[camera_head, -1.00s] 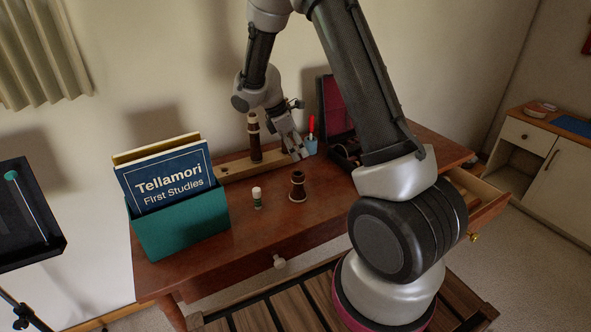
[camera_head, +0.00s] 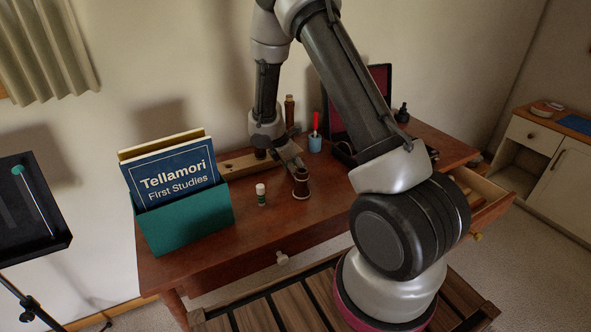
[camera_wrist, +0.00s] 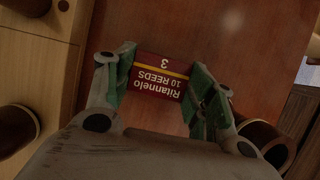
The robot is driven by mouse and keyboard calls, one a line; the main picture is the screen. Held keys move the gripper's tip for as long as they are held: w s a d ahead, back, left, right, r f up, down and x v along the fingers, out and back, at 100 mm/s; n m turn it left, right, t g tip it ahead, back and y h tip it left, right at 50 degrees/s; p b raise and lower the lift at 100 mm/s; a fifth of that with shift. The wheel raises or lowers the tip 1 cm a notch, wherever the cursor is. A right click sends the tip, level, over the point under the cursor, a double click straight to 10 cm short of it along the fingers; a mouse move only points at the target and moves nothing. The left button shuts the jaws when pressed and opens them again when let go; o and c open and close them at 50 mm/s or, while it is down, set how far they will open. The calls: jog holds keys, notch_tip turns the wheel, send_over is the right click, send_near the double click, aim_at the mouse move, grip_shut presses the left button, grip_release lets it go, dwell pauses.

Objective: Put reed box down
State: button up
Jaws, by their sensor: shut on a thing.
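The reed box (camera_wrist: 160,78) is dark red with a yellow stripe and the words "Ritannelo 10 REEDS 3", upside down in the wrist view. My gripper (camera_wrist: 162,88) has its green-padded fingers on either side of it and is shut on it. A brown desk surface shows beneath the box; I cannot tell whether the box touches it. In the head view my gripper (camera_head: 292,163) is low over the desk (camera_head: 235,235), just behind a dark brown ringed piece (camera_head: 301,185). I cannot make out the box there.
A small white-capped bottle (camera_head: 261,195) stands left of the ringed piece. A blue cup (camera_head: 315,144) holds a red stick. A green book holder (camera_head: 190,220) fills the desk's left. Open desk lies toward the front edge.

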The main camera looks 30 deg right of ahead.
jog(key=o, duration=1)
jog(key=shift+c, duration=0.2)
